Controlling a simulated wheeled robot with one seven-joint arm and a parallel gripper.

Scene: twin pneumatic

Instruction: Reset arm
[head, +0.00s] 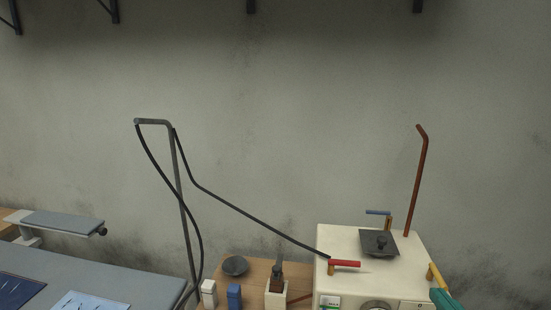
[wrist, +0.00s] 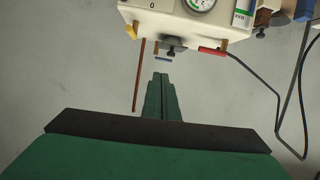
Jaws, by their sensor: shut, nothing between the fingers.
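My gripper (wrist: 160,82) shows in the wrist view as two green fingers held together, with nothing between them. They point towards the cream machine (wrist: 170,18), which appears upside down at the top of that view. I see a clear gap in the picture between the fingertips and the machine's body. In the head view a green part of my arm (head: 441,298) shows at the bottom right, by the right side of the machine (head: 335,243). The rest of the arm is out of that view.
A black hose (head: 250,213) hangs from a grey stand (head: 180,185). A grey ironing board (head: 120,278) is at left.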

